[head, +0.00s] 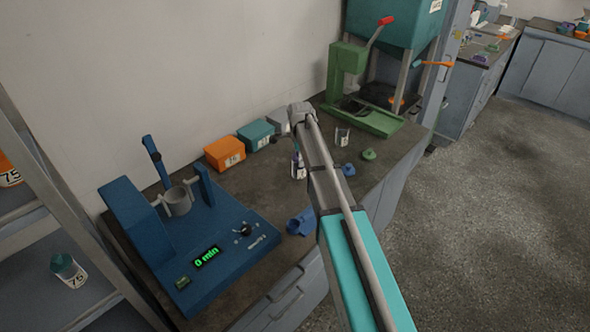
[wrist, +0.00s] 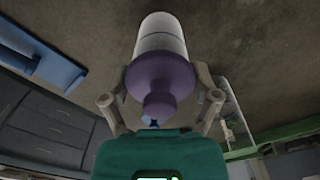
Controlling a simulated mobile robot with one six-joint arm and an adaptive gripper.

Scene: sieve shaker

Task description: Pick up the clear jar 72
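A jar with a purple lid (wrist: 160,80) and a white label (wrist: 160,38) fills the middle of the wrist view. My gripper (wrist: 160,76) has one finger on each side of the jar near its lid; the fingertips look very close to it, and I cannot tell whether they touch. In the head view this jar (head: 298,168) is at the bench beside my arm, its upper part partly hidden. A second, clear jar (head: 342,137) stands to its right, without a visible lid. I cannot read the number on either label.
The dark bench (head: 262,190) carries a blue shaker (head: 215,255) reading "0 min", an orange box (head: 225,153), a teal box (head: 256,135) and a green press (head: 362,110). A blue piece (head: 301,222) and a green piece (head: 369,155) lie near the front edge.

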